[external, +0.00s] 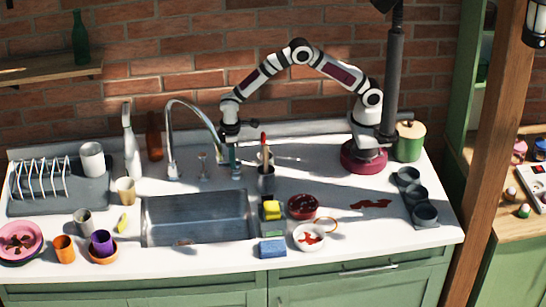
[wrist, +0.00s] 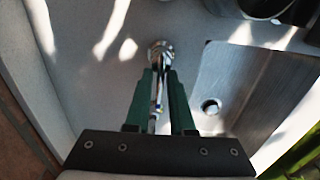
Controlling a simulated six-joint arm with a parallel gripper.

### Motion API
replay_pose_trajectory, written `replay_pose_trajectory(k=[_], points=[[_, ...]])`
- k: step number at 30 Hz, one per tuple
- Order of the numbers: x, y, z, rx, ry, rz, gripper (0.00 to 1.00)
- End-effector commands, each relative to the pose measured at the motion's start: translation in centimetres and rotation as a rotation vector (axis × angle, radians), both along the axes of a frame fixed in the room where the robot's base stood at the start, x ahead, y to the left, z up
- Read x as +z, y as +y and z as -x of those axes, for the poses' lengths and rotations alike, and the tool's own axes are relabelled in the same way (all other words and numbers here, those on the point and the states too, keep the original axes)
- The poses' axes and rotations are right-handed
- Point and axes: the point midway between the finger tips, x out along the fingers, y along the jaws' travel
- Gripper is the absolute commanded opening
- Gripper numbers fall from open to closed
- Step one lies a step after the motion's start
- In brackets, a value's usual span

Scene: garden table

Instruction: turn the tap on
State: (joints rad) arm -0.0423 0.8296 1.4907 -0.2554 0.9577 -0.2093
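The chrome tap (external: 171,140) stands behind the sink (external: 146,225), its tall curved spout arching right over the basin. A small chrome handle (external: 203,166) stands on the counter to the right of the tap's foot. My gripper (external: 234,168) points down behind the sink's right end, to the right of the handle. In the wrist view, the two green fingers of my gripper (wrist: 161,74) are parallel with a narrow gap between them. A round chrome fitting (wrist: 160,50) shows just beyond the tips, with chrome visible through the gap. I cannot tell whether the fingers touch it.
A utensil pot (external: 266,182) stands close to the right of my gripper. A white bottle (external: 131,150) and dish rack (external: 60,190) stand left of the tap. Sponges (external: 271,210) and bowls (external: 303,207) lie right of the sink. The brick wall is close behind.

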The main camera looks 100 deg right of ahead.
Motion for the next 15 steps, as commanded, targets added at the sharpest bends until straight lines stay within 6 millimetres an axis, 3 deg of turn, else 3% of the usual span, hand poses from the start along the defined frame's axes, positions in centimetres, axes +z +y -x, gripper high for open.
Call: replay_pose_trajectory(k=[1, 3, 15], points=[[0.01, 0.00, 0.00, 0.000, 0.000, 0.000, 0.11], [0.02, 0.00, -0.01, 0.000, 0.000, 0.000, 0.00], [0.04, -0.04, -0.01, 0.010, 0.000, 0.001, 0.00]])
